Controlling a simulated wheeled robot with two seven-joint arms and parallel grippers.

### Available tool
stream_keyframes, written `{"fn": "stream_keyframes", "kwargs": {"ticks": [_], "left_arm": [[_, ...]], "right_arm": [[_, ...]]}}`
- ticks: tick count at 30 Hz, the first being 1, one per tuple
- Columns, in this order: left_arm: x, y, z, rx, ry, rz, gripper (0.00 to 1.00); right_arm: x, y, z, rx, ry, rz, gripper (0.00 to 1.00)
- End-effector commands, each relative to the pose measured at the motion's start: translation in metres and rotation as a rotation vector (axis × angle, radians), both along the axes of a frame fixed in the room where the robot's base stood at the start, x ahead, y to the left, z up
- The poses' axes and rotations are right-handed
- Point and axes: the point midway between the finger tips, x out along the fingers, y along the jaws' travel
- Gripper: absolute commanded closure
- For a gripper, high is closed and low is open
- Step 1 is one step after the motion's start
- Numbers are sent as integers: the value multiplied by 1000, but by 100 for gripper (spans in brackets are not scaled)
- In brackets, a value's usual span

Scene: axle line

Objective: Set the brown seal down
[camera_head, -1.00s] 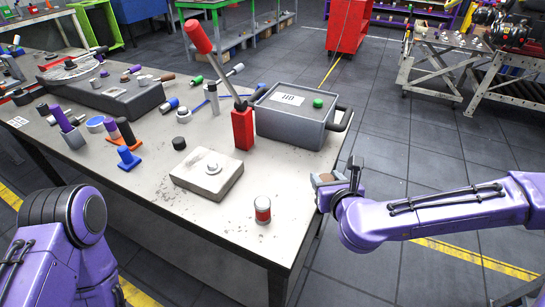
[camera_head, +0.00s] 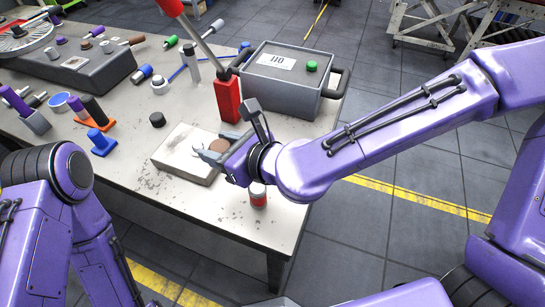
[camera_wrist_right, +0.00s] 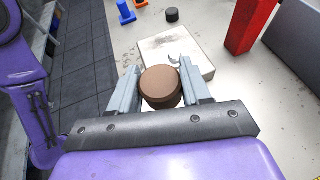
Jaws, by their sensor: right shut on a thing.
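The brown seal (camera_wrist_right: 161,86) is a short round brown piece, held between the two grey fingers of my right gripper (camera_wrist_right: 162,90) in the right wrist view. In the head view the seal (camera_head: 219,146) shows partly behind the fingers of my right gripper (camera_head: 217,150). It is over or beside the right part of the pale square block (camera_head: 172,158) with a light round knob on top. I cannot tell whether the seal touches the block. My left arm shows at the lower left, but its gripper is not in view.
A red-and-white can (camera_head: 258,195) stands close under my right wrist. A red post with a lever (camera_head: 229,100) and a grey box with a green button (camera_head: 284,80) stand behind. A black cap (camera_head: 157,119) and a blue stand (camera_head: 101,142) are to the left. The front table top is clear.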

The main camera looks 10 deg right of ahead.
Motion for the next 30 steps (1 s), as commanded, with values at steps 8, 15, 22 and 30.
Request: {"fn": "stream_keyframes", "kwargs": {"ticks": [8,15,22,30], "left_arm": [[0,0,12,-1,1,0,31],[0,0,15,0,0,0,31],[0,0,16,0,0,0,31],[0,0,22,-1,1,0,31]], "right_arm": [[32,-57,-26,3,4,-9,81],[54,-96,-68,2,4,-7,81],[63,-112,-91,2,1,-5,82],[65,-117,-127,0,1,-4,82]]}}
